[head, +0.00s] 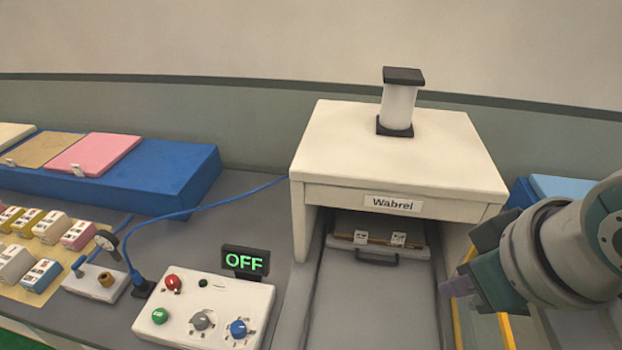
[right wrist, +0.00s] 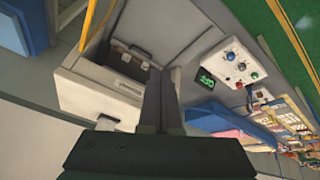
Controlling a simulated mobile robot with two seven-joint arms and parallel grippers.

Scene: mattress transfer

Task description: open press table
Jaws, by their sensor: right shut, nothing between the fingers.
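A dark handle (head: 377,258) sits on a plate with two small white pieces inside the opening. My right gripper (head: 458,285) is shut and empty, to the right of the table and apart from the handle. The right wrist view shows its closed fingers (right wrist: 160,102) in front of the press housing (right wrist: 100,88). My left gripper is out of view.
A control box (head: 205,312) with coloured knobs and a green "OFF" display (head: 245,261) stands left of the press. A gauge block (head: 97,282) and a blue platform (head: 165,170) with coloured pads lie farther left. A yellow rail (head: 507,331) is near my right arm.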

